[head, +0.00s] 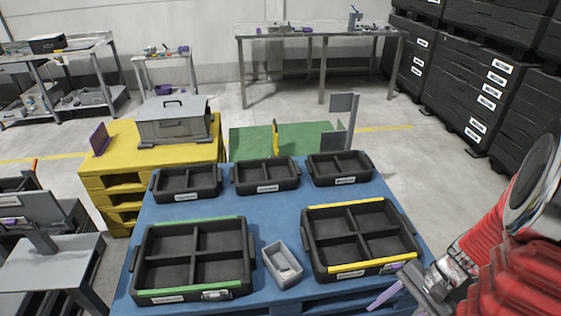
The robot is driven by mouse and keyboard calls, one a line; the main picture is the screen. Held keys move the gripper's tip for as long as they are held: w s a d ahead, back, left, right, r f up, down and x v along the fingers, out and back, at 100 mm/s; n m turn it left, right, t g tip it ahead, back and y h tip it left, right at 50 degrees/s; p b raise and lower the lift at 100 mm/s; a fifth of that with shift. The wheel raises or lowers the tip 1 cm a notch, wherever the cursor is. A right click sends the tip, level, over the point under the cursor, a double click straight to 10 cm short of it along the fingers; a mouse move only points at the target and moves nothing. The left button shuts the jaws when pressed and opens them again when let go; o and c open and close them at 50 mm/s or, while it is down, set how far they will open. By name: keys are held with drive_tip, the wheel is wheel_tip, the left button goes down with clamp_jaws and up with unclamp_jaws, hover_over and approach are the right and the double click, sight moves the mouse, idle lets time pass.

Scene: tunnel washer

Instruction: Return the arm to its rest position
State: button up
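My gripper (390,284) is at the lower right of the head view, beside the near right corner of the yellow-edged black crate (343,269). Its two purple fingers stand apart, with nothing visible between them. My red-sleeved arm reaches in from the right edge. The gripper is partly cut by its own wrist parts, and I cannot tell its exact height above the blue pallet (262,232).
A green-edged black crate (194,292), a small grey bin (291,280) and three smaller black trays stand on the pallet. A yellow pallet (92,170) with a grey case (172,130) is at left. Stacked black containers (470,80) line the right.

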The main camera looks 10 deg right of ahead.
drive_tip(key=w+a+r+n+t+h, duration=0.1)
drive_tip(key=a+r+n+t+h, duration=0.1)
drive_tip(key=a+r+n, duration=0.2)
drive_tip(key=w+a+r+n+t+h, duration=0.1)
drive_tip(key=a+r+n, duration=0.3)
drive_tip(key=r, duration=0.7)
drive_tip(key=w+a+r+n+t+h, duration=0.1)
drive_tip(key=a+r+n+t+h, duration=0.2)
drive_tip(key=a+r, duration=0.3)
wheel_tip(320, 180, up, 2)
drive_tip(key=shift+r+n, duration=0.2)
drive_tip(key=shift+n, duration=0.6)
